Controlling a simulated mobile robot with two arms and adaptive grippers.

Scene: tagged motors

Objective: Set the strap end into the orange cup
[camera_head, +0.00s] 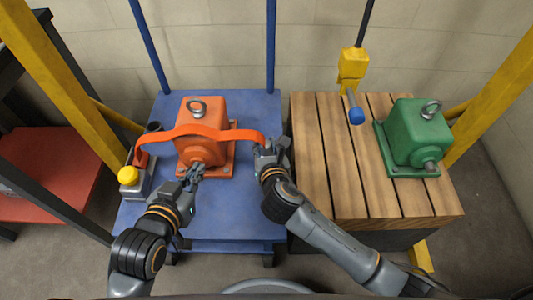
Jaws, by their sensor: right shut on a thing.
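An orange strap (205,130) arches across the front of the orange motor (207,112). My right gripper (269,146) is shut on the strap's right end, at the right side of the blue table. The strap's left end comes down beside a small orange part (141,160) above a grey box; this may be the orange cup, but it is too small to tell, and whether the end is inside it is unclear. My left gripper (193,171) is in front of the orange motor, close to its shaft, and its finger opening is unclear.
The blue table (139,220) has a grey box with a yellow button (129,175) at its left edge. A wooden table (347,190) on the right bears a green motor (418,132).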

